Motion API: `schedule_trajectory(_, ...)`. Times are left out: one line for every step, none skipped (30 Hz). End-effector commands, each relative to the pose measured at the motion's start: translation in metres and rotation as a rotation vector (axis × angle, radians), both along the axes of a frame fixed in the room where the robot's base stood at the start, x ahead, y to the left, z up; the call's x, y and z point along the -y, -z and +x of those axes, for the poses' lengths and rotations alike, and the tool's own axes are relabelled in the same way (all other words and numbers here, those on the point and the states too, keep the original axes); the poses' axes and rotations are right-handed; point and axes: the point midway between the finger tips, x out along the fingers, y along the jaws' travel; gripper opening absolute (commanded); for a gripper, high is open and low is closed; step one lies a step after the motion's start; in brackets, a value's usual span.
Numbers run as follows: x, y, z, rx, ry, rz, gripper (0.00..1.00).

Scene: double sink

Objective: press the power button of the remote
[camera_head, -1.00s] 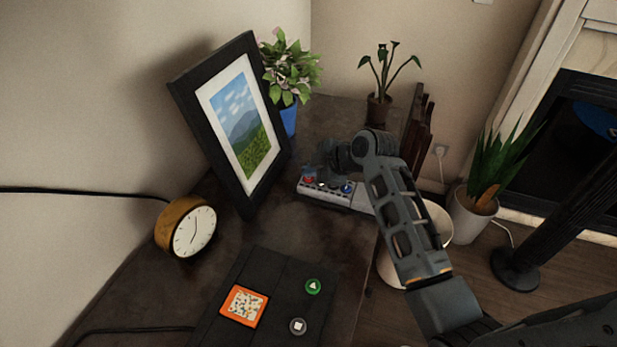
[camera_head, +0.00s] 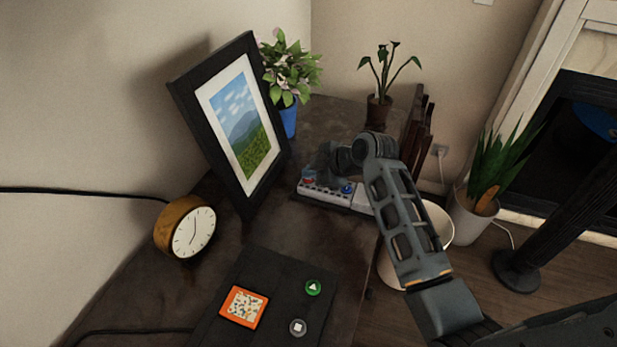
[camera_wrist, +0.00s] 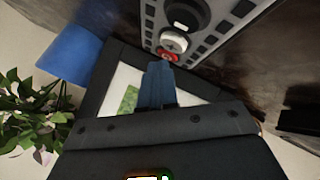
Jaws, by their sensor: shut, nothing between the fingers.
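The remote (camera_head: 327,195) is a pale grey device lying on the dark table behind the picture frame's right side. Its red button (camera_head: 307,181) is at the left end and a blue one (camera_head: 347,188) is further right. In the wrist view the remote (camera_wrist: 215,38) crosses the top, with the red button (camera_wrist: 168,55) at its near end beside a white knob. My gripper (camera_wrist: 159,68) is shut and empty, its tips right by the red button; I cannot tell whether they touch. In the head view my gripper (camera_head: 312,175) is over the remote's left end and hides part of it.
A black picture frame (camera_head: 189,108) stands close to the left of the gripper. A blue-potted plant (camera_head: 288,118) is behind it. A round clock (camera_head: 190,229) and a black box (camera_head: 264,277) with round buttons are nearer. A dark-potted plant (camera_head: 378,108) stands at the back.

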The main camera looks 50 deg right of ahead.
Motion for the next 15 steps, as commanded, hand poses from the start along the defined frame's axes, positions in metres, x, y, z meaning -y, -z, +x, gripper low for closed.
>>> schedule_trajectory(0.0,-0.003,0.0,-0.001,-0.001,0.0,0.0)
schedule_trajectory(0.0,-0.005,0.0,-0.001,-0.001,0.0,0.0)
schedule_trajectory(0.0,-0.007,0.0,-0.001,-0.001,0.0,0.0)
schedule_trajectory(0.0,-0.009,0.0,-0.001,-0.001,0.0,0.0)
schedule_trajectory(0.0,-0.01,0.0,0.0,0.0,0.0,0.0)
schedule_trajectory(0.0,-0.013,0.0,0.0,0.0,0.0,0.0)
schedule_trajectory(0.0,-0.014,0.0,0.0,0.0,0.0,0.0)
schedule_trajectory(0.0,-0.015,0.0,0.0,0.0,0.0,0.0)
schedule_trajectory(0.0,-0.016,0.0,0.0,0.0,0.0,0.0)
schedule_trajectory(0.0,-0.017,0.0,-0.001,-0.001,0.0,0.0)
schedule_trajectory(0.0,-0.017,0.0,-0.001,-0.001,0.0,0.0)
schedule_trajectory(0.0,-0.017,0.0,-0.001,-0.001,0.0,0.0)
schedule_trajectory(0.0,-0.016,0.0,-0.001,-0.001,0.0,0.0)
schedule_trajectory(0.0,-0.016,0.0,0.0,0.0,0.0,0.0)
schedule_trajectory(0.0,-0.016,0.0,0.0,0.0,0.0,0.0)
